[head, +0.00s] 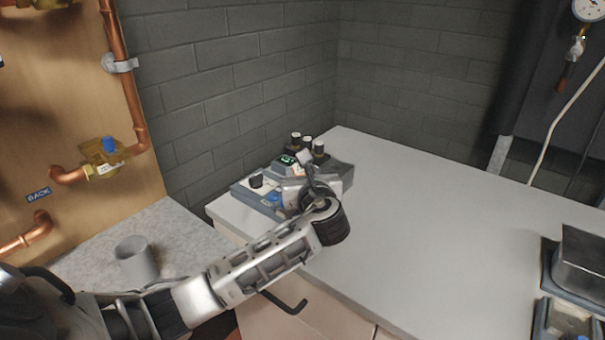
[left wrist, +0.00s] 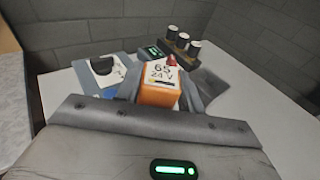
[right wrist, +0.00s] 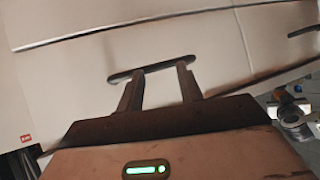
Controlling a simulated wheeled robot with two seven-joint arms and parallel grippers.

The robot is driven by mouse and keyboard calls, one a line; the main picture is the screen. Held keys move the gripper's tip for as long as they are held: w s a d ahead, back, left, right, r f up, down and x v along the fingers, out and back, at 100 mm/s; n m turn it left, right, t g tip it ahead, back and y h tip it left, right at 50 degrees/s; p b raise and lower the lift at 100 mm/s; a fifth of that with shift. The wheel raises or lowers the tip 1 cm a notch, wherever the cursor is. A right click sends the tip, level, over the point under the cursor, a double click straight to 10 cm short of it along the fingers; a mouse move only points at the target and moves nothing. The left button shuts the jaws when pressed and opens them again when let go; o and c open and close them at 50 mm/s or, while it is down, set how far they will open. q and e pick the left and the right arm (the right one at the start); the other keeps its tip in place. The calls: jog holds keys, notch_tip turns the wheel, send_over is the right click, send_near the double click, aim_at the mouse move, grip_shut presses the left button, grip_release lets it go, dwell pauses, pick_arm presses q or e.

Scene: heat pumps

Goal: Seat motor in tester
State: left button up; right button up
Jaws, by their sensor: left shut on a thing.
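An orange motor (left wrist: 158,90) marked "65 24 V", with a small red part on its top, is between the fingers of my left gripper (left wrist: 160,88). The left gripper is shut on it. In the head view my left gripper (head: 301,184) is over the worktop's far left corner and hides most of the motor. The tester (head: 242,190) is a blue and grey unit with a black knob and a green display (left wrist: 154,52), just beyond and left of the motor. I cannot tell whether motor and tester touch. My right gripper (right wrist: 158,88) is open and empty before a pale cabinet front.
Several dark cylinders with pale caps (left wrist: 182,40) stand in a holder behind the tester. A grey cup (head: 136,258) stands on the left counter. Metal trays (head: 580,260) are at the worktop's right. The worktop's middle (head: 430,220) is clear. A dark handle (right wrist: 150,68) is before my right fingers.

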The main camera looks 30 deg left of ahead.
pick_arm(q)
jog(key=shift+f, duration=0.7)
pick_arm(e)
jog(key=shift+f, duration=0.15)
pick_arm(q)
jog(key=o, duration=1.2)
jog(key=shift+o, duration=0.2)
jog(key=shift+s+d, duration=0.15)
jog(key=shift+d, duration=0.1)
jog(key=v, duration=1.5)
jog(key=shift+s+d, duration=0.15)
pick_arm(e)
jog(key=shift+s+d+f, duration=0.1)
jog(key=shift+d+f, duration=0.1)
jog(key=shift+f, duration=0.35)
jog(key=shift+s+d+f, duration=0.1)
jog(key=shift+d+f, duration=0.05)
jog(key=shift+f, duration=0.4)
pick_arm(q)
jog(key=shift+r, duration=0.1)
